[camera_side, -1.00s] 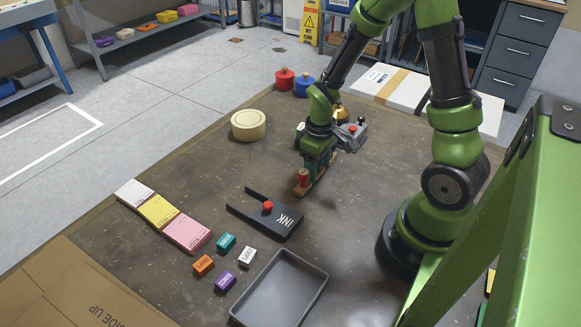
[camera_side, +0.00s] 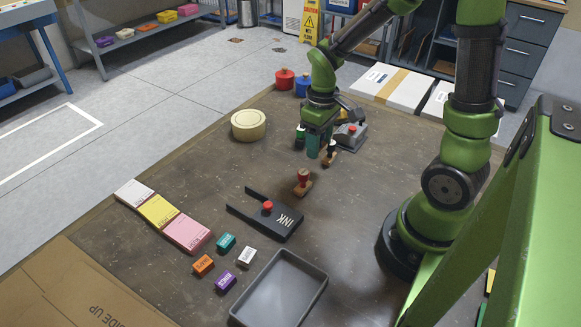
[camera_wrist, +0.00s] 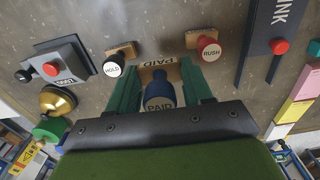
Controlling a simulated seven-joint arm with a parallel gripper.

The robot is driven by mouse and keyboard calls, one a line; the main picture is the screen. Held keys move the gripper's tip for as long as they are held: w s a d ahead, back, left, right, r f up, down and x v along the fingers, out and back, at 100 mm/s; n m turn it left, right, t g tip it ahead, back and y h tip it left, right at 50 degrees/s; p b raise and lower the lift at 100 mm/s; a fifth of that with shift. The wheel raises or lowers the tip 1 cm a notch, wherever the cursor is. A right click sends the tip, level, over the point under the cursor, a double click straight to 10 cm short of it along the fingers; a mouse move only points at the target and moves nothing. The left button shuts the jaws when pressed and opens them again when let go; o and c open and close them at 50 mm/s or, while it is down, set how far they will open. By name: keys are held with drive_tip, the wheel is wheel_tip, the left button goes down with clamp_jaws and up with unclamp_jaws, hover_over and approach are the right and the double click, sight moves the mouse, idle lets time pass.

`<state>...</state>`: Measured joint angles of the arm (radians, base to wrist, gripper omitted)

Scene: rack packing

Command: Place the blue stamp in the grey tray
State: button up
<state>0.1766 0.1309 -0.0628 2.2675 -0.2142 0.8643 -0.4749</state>
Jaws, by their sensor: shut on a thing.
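My gripper (camera_side: 313,150) is over the far part of the table in the side view, pointing down. In the wrist view its green fingers (camera_wrist: 160,92) are shut on the blue stamp (camera_wrist: 159,94), which has a round blue handle marked PAID and a wooden base. The fingers hide the blue stamp in the side view, and I cannot tell whether its base is clear of the table. The grey tray (camera_side: 279,289) lies empty at the front of the table, well away from my gripper.
A red stamp (camera_side: 303,182) stands in front of my gripper. A black-handled stamp (camera_wrist: 118,62) marked HOLD stands close by in the wrist view. The ink pad holder (camera_side: 278,219), several small coloured blocks (camera_side: 226,242) and note pads (camera_side: 159,211) lie nearer the tray. A cream round tin (camera_side: 248,125) is to the left.

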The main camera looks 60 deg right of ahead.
wheel_tip(320, 180, up, 2)
drive_tip(key=a+n, duration=0.1)
drive_tip(key=a, duration=0.2)
drive_tip(key=n, duration=1.7)
hover_over(291, 286)
drive_tip(key=f, duration=0.1)
drive_tip(key=shift+f, duration=4)
drive_tip(key=shift+f, duration=0.15)
drive_tip(key=o, duration=1)
drive_tip(key=shift+o, duration=0.2)
